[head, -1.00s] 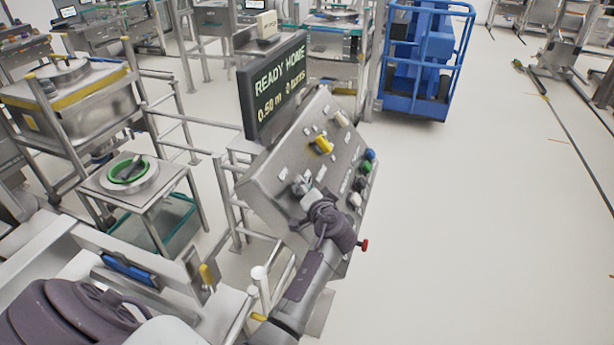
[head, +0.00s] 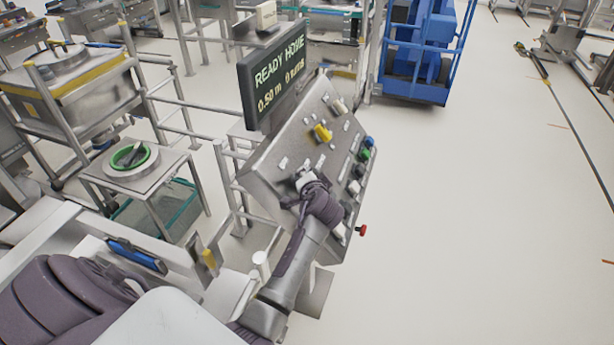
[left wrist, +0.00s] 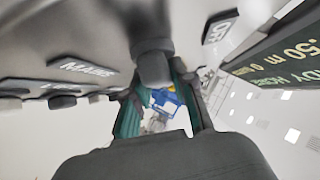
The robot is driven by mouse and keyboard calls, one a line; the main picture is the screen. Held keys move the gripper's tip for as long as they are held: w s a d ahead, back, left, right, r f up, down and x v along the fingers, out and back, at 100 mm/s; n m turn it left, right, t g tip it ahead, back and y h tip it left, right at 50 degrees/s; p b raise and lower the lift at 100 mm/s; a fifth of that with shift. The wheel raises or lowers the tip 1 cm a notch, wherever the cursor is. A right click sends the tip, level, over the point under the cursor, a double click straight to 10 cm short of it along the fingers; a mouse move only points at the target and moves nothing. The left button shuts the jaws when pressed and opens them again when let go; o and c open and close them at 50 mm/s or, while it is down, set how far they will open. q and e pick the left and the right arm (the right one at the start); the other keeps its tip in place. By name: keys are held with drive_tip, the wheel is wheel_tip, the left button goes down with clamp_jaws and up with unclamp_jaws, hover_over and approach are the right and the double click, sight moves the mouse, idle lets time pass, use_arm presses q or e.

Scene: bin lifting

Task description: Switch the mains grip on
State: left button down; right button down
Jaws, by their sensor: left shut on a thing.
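The sloping grey control panel (head: 285,160) stands in the middle of the head view. My left gripper (head: 304,181) is at its lower left face, shut on the mains grip. The gripper hides the grip in the head view. In the left wrist view, the mains grip (left wrist: 152,62) is a dark grey knob between the green-padded fingers (left wrist: 160,108) of this gripper. A "MAINS" label (left wrist: 83,68) is beside it. Which way the grip is turned is hard to tell. My right gripper is out of view.
The display (head: 273,77) above the panel reads "READY HOME", "0.50 m" and "0 turns". A yellow knob (head: 322,132), coloured buttons (head: 366,153) and a red knob (head: 361,230) are nearby. Metal railings stand left; open floor lies right.

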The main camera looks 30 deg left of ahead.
use_arm(q)
drive_tip(key=c, duration=1)
unclamp_jaws()
drive_tip(key=shift+s+f, duration=0.2)
drive_tip(key=shift+f, duration=0.2)
drive_tip(key=shift+o, duration=0.2)
drive_tip(key=shift+w+a, duration=0.1)
drive_tip(key=shift+r, duration=0.1)
drive_tip(key=v, duration=0.7)
drive_tip(key=shift+d+r, duration=0.25)
drive_tip(key=shift+d, duration=0.05)
